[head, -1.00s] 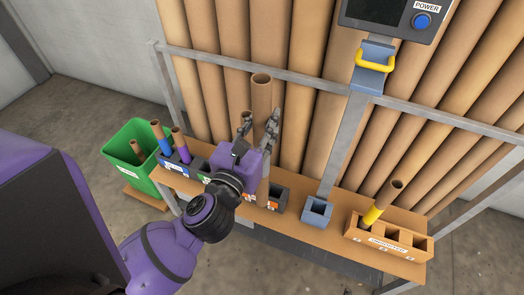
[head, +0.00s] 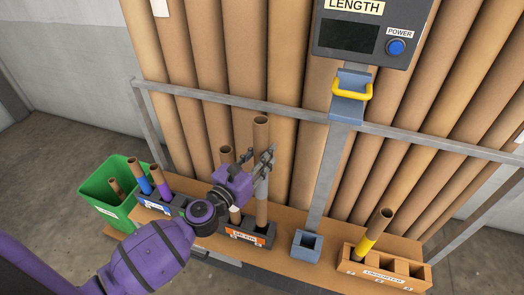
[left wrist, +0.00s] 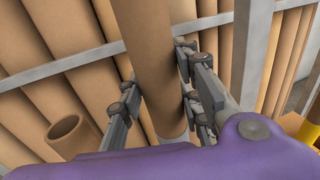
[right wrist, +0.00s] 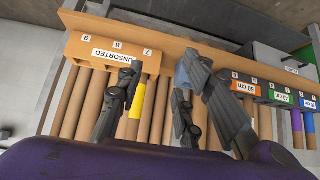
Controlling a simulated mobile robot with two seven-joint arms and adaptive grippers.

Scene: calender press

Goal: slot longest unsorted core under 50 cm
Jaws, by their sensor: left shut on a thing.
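My left gripper (head: 264,168) is shut on a tall brown core (head: 261,135) with a greyish band. The left wrist view shows the core (left wrist: 155,50) between its fingers. The core stands nearly upright, its lower end at the right slot of the dark holder with an orange label (head: 248,236); how deep it sits is unclear. A shorter core (head: 226,156) stands left of it. The unsorted box (head: 384,277) at right holds a yellow-banded core (head: 377,229), also in the right wrist view (right wrist: 136,100). My right gripper (right wrist: 155,85) is open and empty.
A blue-grey cup (head: 305,247) stands between the holders, under the length gauge (head: 365,38). Blue-banded (head: 141,178) and purple-banded (head: 159,182) cores stand at left. A green bin (head: 107,199) is beyond the bench end. A metal rail (head: 280,112) and big tubes stand behind.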

